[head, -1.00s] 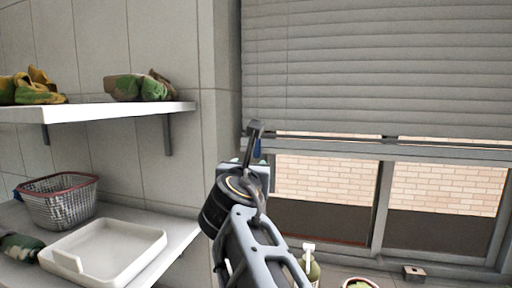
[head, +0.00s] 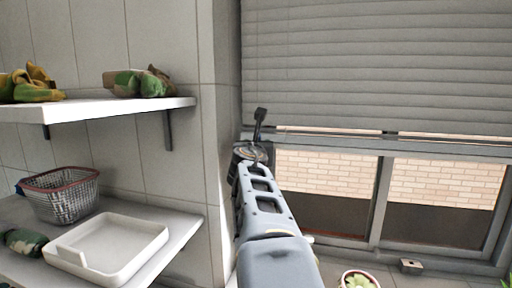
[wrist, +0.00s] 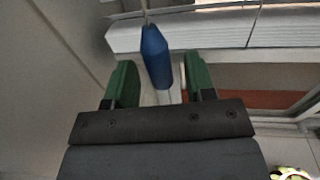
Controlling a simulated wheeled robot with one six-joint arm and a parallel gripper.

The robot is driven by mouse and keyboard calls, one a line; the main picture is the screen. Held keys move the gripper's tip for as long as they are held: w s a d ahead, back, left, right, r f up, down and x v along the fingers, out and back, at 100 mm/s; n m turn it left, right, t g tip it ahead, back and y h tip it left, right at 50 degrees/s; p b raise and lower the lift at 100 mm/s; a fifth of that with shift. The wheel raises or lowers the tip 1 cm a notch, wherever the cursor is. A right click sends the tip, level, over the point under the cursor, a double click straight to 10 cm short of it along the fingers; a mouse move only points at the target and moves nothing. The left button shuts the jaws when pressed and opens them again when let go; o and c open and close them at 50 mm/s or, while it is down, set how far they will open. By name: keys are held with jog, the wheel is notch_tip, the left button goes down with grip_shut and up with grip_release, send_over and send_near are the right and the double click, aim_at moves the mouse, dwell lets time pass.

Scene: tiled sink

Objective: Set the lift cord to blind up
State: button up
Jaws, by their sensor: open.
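The blind (head: 380,65) hangs lowered over the upper part of the window, its bottom edge level across the glass. In the wrist view a blue pull (wrist: 155,52) hangs upright on a thin pale cord (wrist: 145,14), in front of the blind's lower slats (wrist: 205,32). My gripper (wrist: 160,78) is open, with one green finger pad on each side of the pull's lower end. I see gaps on both sides of the pull, and its depth between the pads is hard to judge. In the head view my arm hides the pull and the fingers.
A tiled wall corner (head: 220,130) stands close left of my arm. An upper shelf (head: 100,108) holds cloth-like items; the lower shelf has a wire basket (head: 60,200) and a white tray (head: 125,245). A potted plant (head: 357,280) and a small block (head: 410,266) stand below the window.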

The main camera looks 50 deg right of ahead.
jog(key=shift+d, duration=0.1)
grip_shut()
dwell(0.5)
